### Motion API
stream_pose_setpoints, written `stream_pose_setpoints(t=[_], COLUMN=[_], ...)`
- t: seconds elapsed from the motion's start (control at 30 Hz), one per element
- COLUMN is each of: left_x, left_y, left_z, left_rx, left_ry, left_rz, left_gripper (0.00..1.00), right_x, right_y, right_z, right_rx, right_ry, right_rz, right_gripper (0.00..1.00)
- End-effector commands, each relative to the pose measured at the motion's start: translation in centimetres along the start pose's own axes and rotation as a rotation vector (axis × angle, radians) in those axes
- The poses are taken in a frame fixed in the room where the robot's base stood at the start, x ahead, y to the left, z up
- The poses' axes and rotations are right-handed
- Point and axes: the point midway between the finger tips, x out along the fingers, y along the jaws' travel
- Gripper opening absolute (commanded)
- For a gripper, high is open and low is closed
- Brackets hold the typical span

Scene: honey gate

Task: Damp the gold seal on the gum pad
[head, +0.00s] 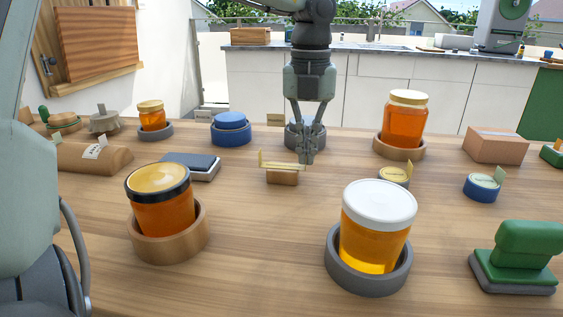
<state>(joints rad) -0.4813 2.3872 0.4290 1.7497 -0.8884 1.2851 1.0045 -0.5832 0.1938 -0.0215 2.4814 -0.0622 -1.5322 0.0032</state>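A thin gold strip (281,166) with upturned ends lies across a small wooden block (282,178) near the middle of the table; it looks like the gold seal. My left gripper (307,158) points down at the strip's right end, its fingertips close together. I cannot tell whether they touch or grip the strip. The gum pad is not clearly marked. A flat dark pad with a pale base (190,166) lies left of the strip, and a round blue pad-like thing (231,129) stands behind it. My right gripper is not in view.
Honey jars stand in round holders at front left (161,200), front right (378,226), back right (405,122) and back left (152,116). A green stamp (515,257) is at right. Small gold (394,175) and blue (482,188) tabbed rounds lie right of the gripper. The front middle is clear.

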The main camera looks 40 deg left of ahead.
Motion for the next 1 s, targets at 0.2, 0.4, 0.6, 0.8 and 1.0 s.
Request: stream_pose_setpoints(t=[0.2,0.4,0.6,0.8,1.0], left_x=[-0.9,-2.2,-3.4,-4.5,-5.8], left_y=[0.0,0.0,0.0,0.0,0.0], left_z=[0.0,0.0,0.0,0.0,0.0], left_rx=[0.000,-0.001,-0.001,0.000,0.001], left_ry=[-0.001,-0.002,0.000,-0.001,-0.001], left_rz=[0.000,0.000,0.000,0.000,0.000], left_gripper=[0.00,0.00,0.00,0.00,0.00], right_x=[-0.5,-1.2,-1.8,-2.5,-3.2], right_y=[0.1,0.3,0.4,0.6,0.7], right_z=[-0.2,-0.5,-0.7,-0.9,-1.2], right_rx=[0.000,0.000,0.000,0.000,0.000], right_ry=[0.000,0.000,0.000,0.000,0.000], right_rz=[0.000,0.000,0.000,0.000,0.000], right_gripper=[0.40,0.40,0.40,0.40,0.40])
